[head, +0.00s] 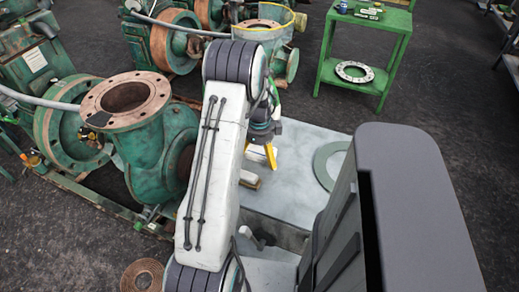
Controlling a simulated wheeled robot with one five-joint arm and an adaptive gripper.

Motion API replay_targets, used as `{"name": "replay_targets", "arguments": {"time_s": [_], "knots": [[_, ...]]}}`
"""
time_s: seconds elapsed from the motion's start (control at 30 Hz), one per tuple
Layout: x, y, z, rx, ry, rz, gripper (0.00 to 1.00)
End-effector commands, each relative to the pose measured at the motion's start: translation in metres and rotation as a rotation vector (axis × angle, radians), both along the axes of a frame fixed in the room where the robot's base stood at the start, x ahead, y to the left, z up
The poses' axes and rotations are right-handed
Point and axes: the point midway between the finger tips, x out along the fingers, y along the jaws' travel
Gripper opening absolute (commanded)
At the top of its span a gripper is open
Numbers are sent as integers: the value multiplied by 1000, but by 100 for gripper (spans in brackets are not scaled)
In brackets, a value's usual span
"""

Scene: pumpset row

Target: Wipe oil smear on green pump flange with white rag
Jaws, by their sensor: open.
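The green pump (150,150) stands on the left, with a round, bolted, rust-coloured flange (152,98) facing up around a dark opening. A dark patch (98,119) shows at the flange's lower left edge; I cannot tell whether it is the oil smear. My gripper (262,156) is partly hidden behind my white arm, right of the pump and over a pale grey surface. It is open, apart from the flange. A small pale thing (249,180) shows below it, mostly hidden; I cannot tell whether it is the white rag.
A flat grey-green ring (331,165) lies on the pale surface (296,180). A green cart (328,70) at the back right carries a metal flange ring (354,72) on its lower shelf. More pumps (172,42) stand behind. A coiled brown ring (142,275) lies on the dark floor.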

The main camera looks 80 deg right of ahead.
Motion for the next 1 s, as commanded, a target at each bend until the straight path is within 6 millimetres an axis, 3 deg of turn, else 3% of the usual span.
{"name": "replay_targets", "arguments": {"time_s": [0.33, 0.97, 1.0], "knots": [[0, 0, -2, 0, 0, 0, 99], [0, 0, -2, 0, 0, 0, 43], [0, 0, -2, 0, 0, 0, 80]]}}
